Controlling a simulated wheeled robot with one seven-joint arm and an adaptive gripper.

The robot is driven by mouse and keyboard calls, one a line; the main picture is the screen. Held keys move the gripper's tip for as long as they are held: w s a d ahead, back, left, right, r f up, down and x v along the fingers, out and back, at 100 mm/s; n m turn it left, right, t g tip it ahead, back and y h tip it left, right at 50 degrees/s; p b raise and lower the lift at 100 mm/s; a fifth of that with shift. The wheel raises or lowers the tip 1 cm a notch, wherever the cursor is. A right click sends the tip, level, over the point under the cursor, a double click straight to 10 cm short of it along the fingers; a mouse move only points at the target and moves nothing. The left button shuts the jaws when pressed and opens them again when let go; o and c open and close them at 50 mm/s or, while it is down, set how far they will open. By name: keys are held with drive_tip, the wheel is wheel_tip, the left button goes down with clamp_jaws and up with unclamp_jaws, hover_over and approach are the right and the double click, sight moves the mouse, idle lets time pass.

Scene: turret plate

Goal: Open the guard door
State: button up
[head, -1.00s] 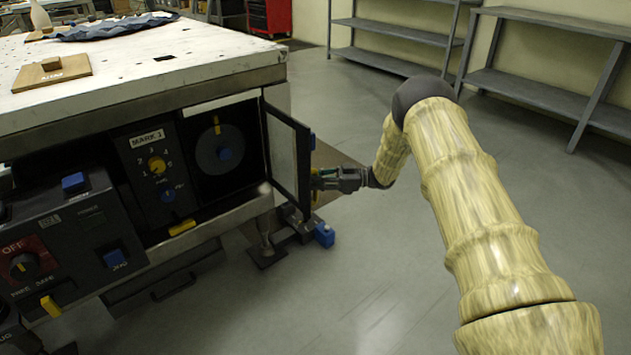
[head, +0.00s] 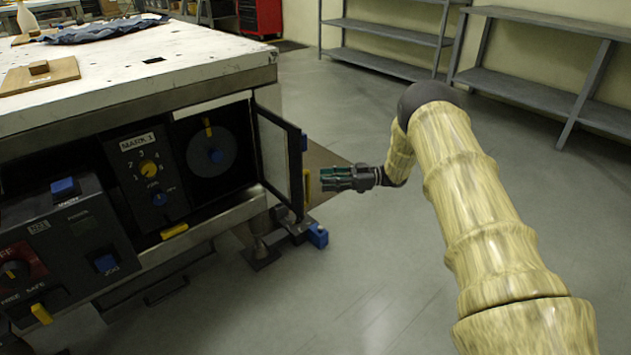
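The guard door (head: 276,155), a dark-framed panel with a clear or pale pane, stands swung outward from the right side of the machine's opening. A yellow handle (head: 306,186) shows at its outer edge. A small gap shows between the fingertips and the handle. The fingers look slightly apart, but they are small and I cannot tell how far.
A control box (head: 72,235) with knobs and blue buttons stands at the lower left. The white tabletop (head: 190,65) holds a wooden board (head: 40,76) and a dark cloth. A blue-ended foot piece (head: 317,236) is on the floor below the door. Floor to the right is clear, with grey shelves behind.

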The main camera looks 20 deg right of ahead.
drive_tip(key=shift+v, duration=2.5)
drive_tip(key=shift+d, duration=0.1)
